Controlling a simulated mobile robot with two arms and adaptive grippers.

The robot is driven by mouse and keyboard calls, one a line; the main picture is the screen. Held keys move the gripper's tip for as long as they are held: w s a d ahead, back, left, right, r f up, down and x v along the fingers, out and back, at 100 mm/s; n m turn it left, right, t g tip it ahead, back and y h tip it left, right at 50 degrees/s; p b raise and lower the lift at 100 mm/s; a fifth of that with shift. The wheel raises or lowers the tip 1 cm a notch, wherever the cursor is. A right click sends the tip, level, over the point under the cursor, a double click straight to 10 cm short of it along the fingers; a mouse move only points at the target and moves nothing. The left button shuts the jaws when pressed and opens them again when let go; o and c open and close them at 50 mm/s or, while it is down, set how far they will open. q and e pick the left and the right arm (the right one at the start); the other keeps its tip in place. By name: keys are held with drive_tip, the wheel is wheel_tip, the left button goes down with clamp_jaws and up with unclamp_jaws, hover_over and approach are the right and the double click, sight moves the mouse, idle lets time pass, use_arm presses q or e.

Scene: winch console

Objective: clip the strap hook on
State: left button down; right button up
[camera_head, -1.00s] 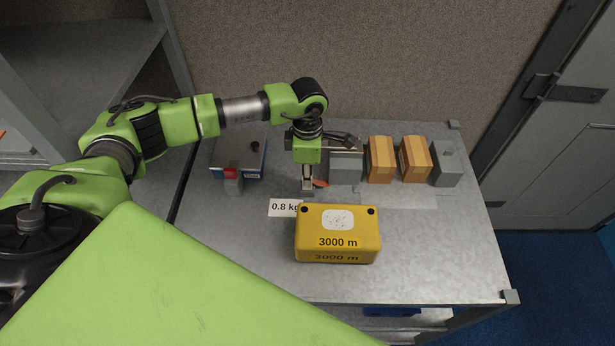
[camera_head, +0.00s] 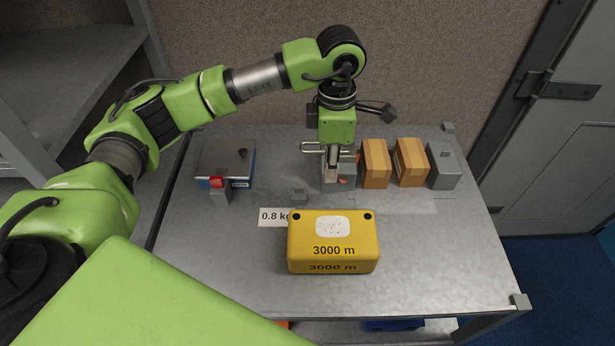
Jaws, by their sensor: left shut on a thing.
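My left gripper (camera_head: 331,180) points down over the back middle of the bench, in front of a grey block (camera_head: 346,165). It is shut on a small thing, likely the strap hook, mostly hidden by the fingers. A small orange piece (camera_head: 343,182) shows just right of the fingertips. A thin silver loop (camera_head: 311,147) crosses level at the fingers; I cannot tell what it belongs to. My right gripper is not in view.
A yellow box marked 3000 m (camera_head: 333,250) stands at the front middle, partly over a 0.8 kg card (camera_head: 271,217). Two orange-brown blocks (camera_head: 376,164) and a grey block (camera_head: 443,167) stand back right. A blue-sided box (camera_head: 228,163) and red-topped post (camera_head: 217,184) stand left. The bench's right front is clear.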

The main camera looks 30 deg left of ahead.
use_arm(q)
drive_tip(key=d+r, duration=0.6)
drive_tip(key=shift+s+r, duration=0.15)
drive_tip(key=shift+r, duration=0.25)
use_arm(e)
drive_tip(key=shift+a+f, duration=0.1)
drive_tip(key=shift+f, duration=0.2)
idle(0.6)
